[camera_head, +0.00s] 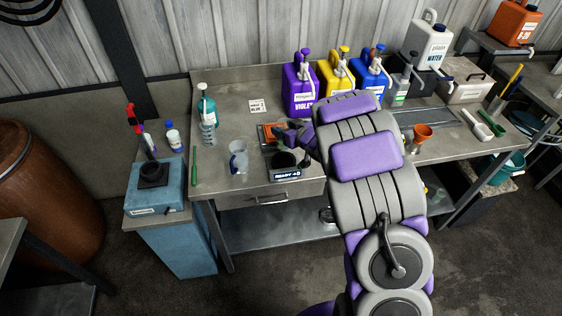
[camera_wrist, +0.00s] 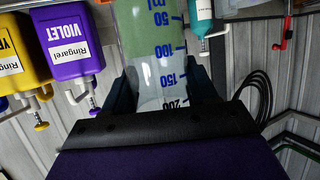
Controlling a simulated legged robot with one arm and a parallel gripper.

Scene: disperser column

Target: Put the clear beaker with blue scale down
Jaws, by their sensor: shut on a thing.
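The clear beaker with the blue scale (camera_wrist: 153,35) fills the top middle of the wrist view, which is upside down. My gripper (camera_wrist: 168,88) is shut on it, with one dark finger on each side near the 150 and 200 marks. A pale green area shows in or through the beaker beyond the fingers. In the head view my gripper (camera_head: 280,133) is over the bench near the balance. The held beaker is hard to make out there. Whether its base touches anything cannot be told.
Another clear vessel (camera_head: 238,158) stands left of the balance display (camera_head: 286,174). The violet (camera_head: 299,88), yellow (camera_head: 336,78) and blue (camera_head: 370,74) jugs stand behind. A teal bottle (camera_head: 207,112) and green stick (camera_head: 195,166) are left. Bare bench (camera_head: 235,120) lies between.

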